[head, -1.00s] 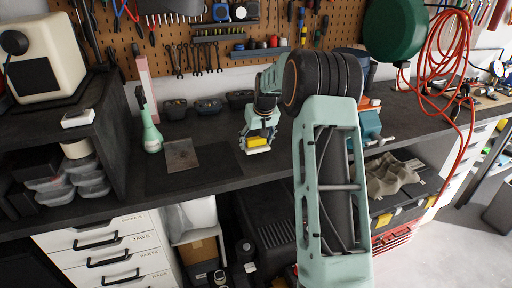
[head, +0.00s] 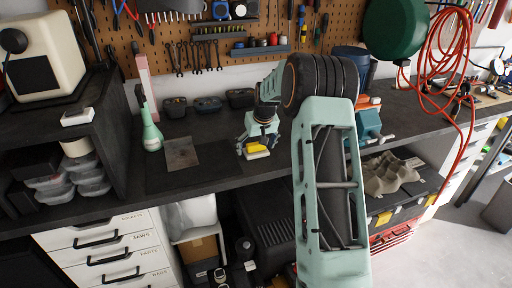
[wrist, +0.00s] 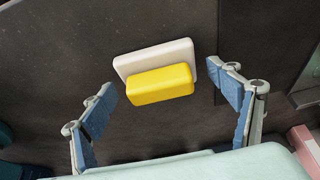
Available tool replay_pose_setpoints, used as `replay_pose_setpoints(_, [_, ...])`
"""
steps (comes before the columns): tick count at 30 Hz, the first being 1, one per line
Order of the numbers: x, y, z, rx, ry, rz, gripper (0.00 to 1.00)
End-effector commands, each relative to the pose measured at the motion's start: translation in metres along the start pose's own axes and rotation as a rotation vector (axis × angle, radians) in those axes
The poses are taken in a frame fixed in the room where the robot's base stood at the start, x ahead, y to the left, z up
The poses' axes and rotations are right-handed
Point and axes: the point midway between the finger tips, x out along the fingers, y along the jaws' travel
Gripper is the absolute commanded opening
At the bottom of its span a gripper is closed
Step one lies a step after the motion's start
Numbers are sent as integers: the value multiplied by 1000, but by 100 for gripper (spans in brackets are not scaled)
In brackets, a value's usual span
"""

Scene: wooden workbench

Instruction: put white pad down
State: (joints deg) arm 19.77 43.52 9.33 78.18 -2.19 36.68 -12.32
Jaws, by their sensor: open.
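The white pad (wrist: 128,64) with a yellow block (wrist: 160,84) on top lies on the dark worktop in the wrist view. It also shows at the bench's front half in the head view, where its yellow block (head: 256,149) is clearest. My gripper (wrist: 170,80) is open, with one blue-padded finger on each side of the pad. A gap shows between each finger and the pad. In the head view my gripper (head: 258,145) is low over the bench, right around the pad.
A green bottle (head: 151,132) stands farther left. Several dark bins (head: 208,104) line the back. A teal vise (head: 369,124) is at the right. The bench's front edge is close.

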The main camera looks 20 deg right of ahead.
Motion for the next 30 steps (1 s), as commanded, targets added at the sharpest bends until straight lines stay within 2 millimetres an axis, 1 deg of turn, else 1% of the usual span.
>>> replay_pose_setpoints(5, [-11, 1, -2, 0, 3, 1, 82])
replay_pose_setpoints(8, [-28, 1, -2, 0, 4, 2, 82])
replay_pose_setpoints(15, [-79, 0, -2, 0, 5, 1, 82])
replay_pose_setpoints(18, [-97, 0, -2, 0, 4, 1, 82])
replay_pose_setpoints(21, [-110, 0, -2, 0, 2, 1, 82])
replay_pose_setpoints(25, [-121, 0, -1, 1, 0, 0, 82])
replay_pose_setpoints(30, [-123, 0, -1, 1, -1, 0, 82])
